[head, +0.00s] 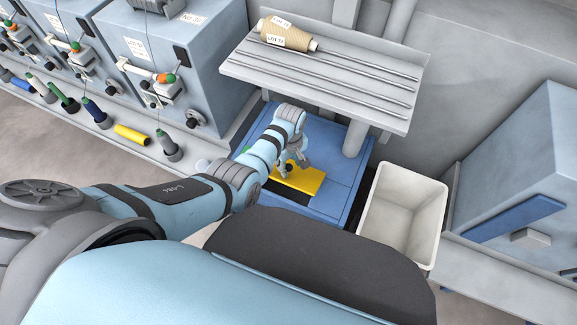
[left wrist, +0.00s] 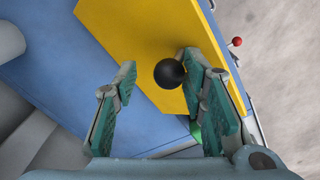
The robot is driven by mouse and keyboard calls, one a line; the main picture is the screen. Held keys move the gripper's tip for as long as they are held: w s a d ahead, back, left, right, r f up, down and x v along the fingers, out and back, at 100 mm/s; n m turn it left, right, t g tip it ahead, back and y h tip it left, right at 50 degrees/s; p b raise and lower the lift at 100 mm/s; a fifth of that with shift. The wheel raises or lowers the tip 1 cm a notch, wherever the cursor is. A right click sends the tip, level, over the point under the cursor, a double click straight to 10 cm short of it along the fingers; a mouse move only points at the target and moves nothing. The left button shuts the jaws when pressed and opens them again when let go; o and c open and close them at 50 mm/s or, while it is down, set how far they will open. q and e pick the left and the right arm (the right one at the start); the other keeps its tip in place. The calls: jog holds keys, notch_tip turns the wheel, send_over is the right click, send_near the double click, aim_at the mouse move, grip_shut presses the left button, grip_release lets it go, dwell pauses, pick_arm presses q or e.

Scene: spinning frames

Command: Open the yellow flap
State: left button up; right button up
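The yellow flap (head: 306,181) is on top of a blue box (head: 340,165) below the grey shelf. In the left wrist view the flap (left wrist: 135,40) fills the upper middle and carries a round black knob (left wrist: 169,73). My left gripper (head: 293,168) is over the flap in the head view and hides part of it. In the left wrist view its teal-padded fingers (left wrist: 158,80) are spread apart. The knob shows between them, nearer the right finger; I cannot tell whether they touch. A dark gap shows along the flap's near side. My right gripper is not in view.
A slatted grey shelf (head: 330,85) holding a tan cone (head: 287,36) overhangs the box. A white bin (head: 402,212) stands right of the box. Spinning units with coloured bobbins (head: 131,135) line the left. A small red ball (left wrist: 237,42) sticks out beyond the flap.

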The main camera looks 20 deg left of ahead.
pick_arm(q)
jog(key=shift+w+f, duration=0.1)
jog(key=shift+f, duration=0.15)
jog(key=shift+s+a, duration=0.1)
jog(key=shift+s, duration=0.1)
jog(key=shift+r, duration=0.15)
notch_tip(320, 180, up, 12)
jog(key=shift+c, duration=0.2)
